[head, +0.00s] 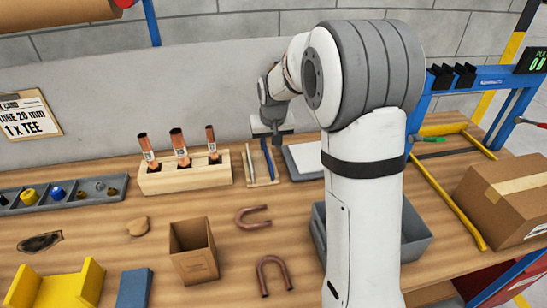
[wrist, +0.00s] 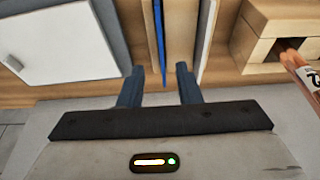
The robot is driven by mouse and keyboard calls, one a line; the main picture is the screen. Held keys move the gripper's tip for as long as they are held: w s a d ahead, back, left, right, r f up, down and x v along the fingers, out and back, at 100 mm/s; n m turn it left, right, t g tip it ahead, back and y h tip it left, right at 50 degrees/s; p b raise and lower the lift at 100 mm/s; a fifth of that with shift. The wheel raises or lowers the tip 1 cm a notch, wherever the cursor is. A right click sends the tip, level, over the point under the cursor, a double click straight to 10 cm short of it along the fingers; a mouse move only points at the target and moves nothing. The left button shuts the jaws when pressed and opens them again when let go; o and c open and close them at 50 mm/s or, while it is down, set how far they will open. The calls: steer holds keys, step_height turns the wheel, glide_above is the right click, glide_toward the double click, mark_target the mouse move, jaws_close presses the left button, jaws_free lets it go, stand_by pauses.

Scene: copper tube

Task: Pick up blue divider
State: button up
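In the wrist view the blue divider (wrist: 160,32) shows as a thin strip tapering to a point. My gripper (head: 272,138) is over the back end of this tray in the head view.
A wooden block (head: 186,176) holding copper tubes stands left of the tray. A white-topped box (head: 305,158) is right of it. Copper bends (head: 270,272), a cardboard box (head: 193,252) and a grey parts tray (head: 60,194) are on the bench. The wall is close behind.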

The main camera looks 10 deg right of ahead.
mark_target(268, 155)
steer(key=p+x, duration=0.1)
steer(key=x, duration=0.6)
steer(key=shift+w, duration=0.2)
steer(key=shift+a, duration=0.1)
jaws_close()
